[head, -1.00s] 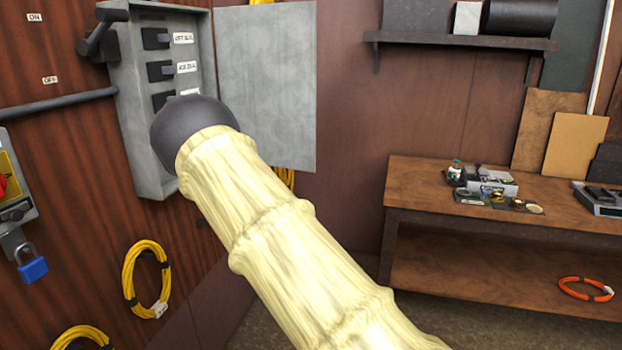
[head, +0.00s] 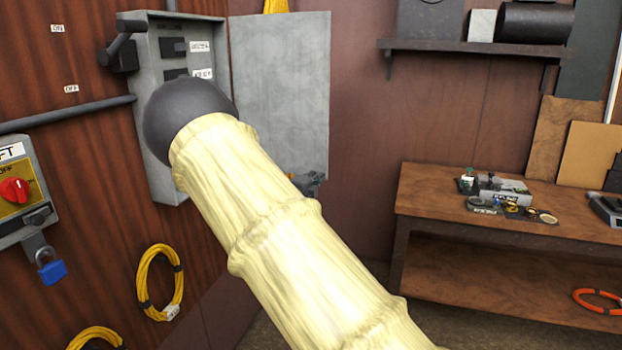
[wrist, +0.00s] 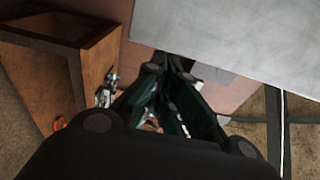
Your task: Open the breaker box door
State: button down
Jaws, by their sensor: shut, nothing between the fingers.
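The grey breaker box (head: 157,120) is on the wood wall at upper left. Its door (head: 285,95) stands wide open, swung out to the right, with breaker switches showing inside. My arm covers the lower part of the box. My gripper (head: 312,183) shows only partly, just below the lower right part of the door. In the wrist view, my gripper (wrist: 172,65) has its dark fingers closed together and empty, and the grey door panel (wrist: 235,35) lies above and right of them. Whether they touch the door I cannot tell.
A lift switch panel with a red knob (head: 15,190) and a blue padlock (head: 52,271) is at left. A yellow cable coil (head: 147,285) hangs below the box. A wooden workbench (head: 430,200) with small items stands at right, a shelf (head: 470,47) above it.

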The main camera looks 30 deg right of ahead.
aim_at(324, 169)
jog(key=shift+p+x, duration=1.95)
jog(key=shift+x, duration=2.3)
jog(key=shift+f, duration=0.1)
